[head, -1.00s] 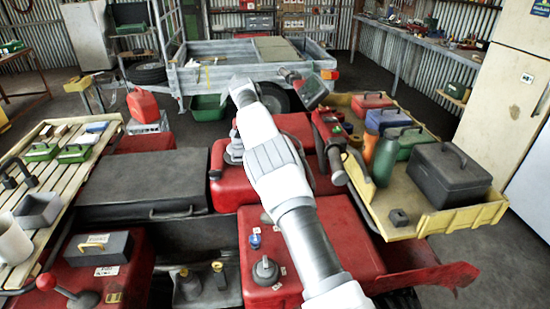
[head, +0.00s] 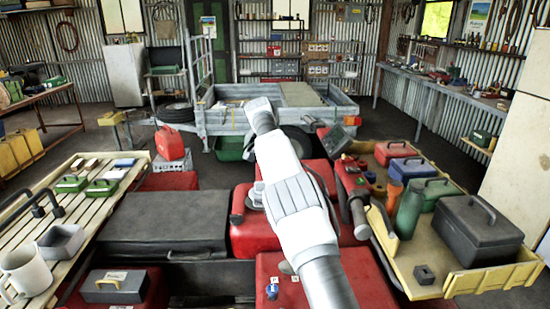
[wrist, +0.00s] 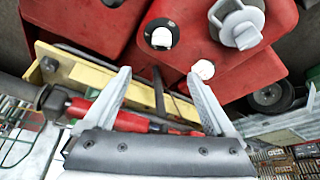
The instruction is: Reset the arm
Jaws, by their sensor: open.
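My arm stretches forward over the red quad bike (head: 245,225) in the head view, from the bottom edge up toward the trailer. My gripper (wrist: 157,82) shows in the wrist view with two pale fingers spread wide apart. Nothing is held between the fingers. Beyond them are red bodywork, a dark bar and a yellow tray edge (wrist: 85,75). In the head view the fingertips are hidden by the arm or too small to make out.
A yellow tray (head: 470,278) on the right holds a dark toolbox (head: 470,235), a green flask (head: 409,212) and other boxes. A slatted rack (head: 100,215) on the left holds a white mug (head: 27,270) and small green boxes. A grey trailer (head: 215,120) stands behind.

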